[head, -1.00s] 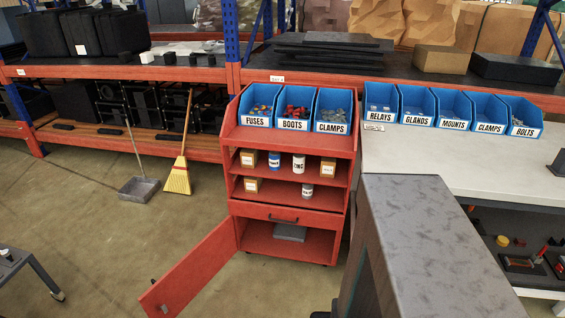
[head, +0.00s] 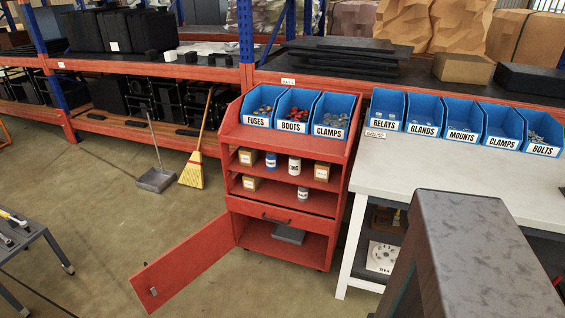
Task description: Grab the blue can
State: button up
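A small blue can (head: 271,160) with a pale label stands upright on the upper shelf of the red cabinet (head: 236,190).
The cabinet's lower door (head: 185,265) hangs open leftward. A white-topped workbench (head: 430,165) stands right. Floor (head: 110,220) is clear in front left.

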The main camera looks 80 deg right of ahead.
aim_at(271, 157)
jog(key=z, duration=1)
jog(key=i, duration=1)
jog(key=u, duration=0.1)
